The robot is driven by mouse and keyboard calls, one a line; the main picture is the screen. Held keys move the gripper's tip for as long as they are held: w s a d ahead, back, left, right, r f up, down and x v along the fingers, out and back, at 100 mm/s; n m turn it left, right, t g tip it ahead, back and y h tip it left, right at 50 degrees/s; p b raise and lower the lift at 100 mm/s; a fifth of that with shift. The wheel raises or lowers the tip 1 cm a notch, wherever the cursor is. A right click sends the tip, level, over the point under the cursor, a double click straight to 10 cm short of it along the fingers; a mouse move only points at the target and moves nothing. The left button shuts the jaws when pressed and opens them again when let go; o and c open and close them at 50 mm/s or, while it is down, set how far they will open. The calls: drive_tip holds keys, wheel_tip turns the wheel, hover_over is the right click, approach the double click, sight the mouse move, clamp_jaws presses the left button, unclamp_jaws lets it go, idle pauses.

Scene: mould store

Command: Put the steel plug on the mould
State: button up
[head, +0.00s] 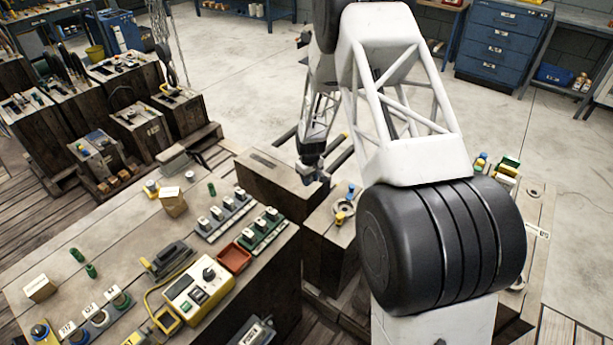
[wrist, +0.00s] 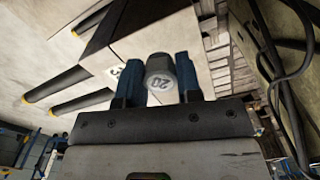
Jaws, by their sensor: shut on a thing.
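My gripper (wrist: 160,80) is shut on a steel plug (wrist: 160,68), a short dark grey cylinder with a pale round face marked 20. The two blue fingers press on either side of it. In the head view my gripper (head: 313,177) hangs by the right end of a dark block-shaped mould (head: 268,165) with a pale slotted top. The plug is too small to make out there. In the wrist view a pale-topped block (wrist: 133,42) lies behind the plug, apparently with a gap; I cannot tell whether they touch.
Dark bars with yellow ends (wrist: 57,84) lie beside the block. Another block (head: 330,215) with blue and yellow parts stands to the right. A workbench (head: 130,235) with switches and a yellow control box (head: 198,293) fills the left foreground. My arm hides much of the right side.

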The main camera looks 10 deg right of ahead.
drive_tip(key=shift+w+a+f, duration=0.1)
drive_tip(key=shift+w+f, duration=0.05)
drive_tip(key=shift+w, duration=1.4)
drive_tip(key=shift+w+a+f, duration=0.1)
drive_tip(key=shift+w+f, duration=0.05)
drive_tip(key=shift+w, duration=1.4)
drive_tip(key=shift+f, duration=1.75)
drive_tip(key=shift+f, duration=0.15)
drive_tip(key=o, duration=1)
drive_tip(key=shift+c, duration=0.2)
wheel_tip(320, 180, up, 12)
drive_tip(key=shift+r, duration=0.25)
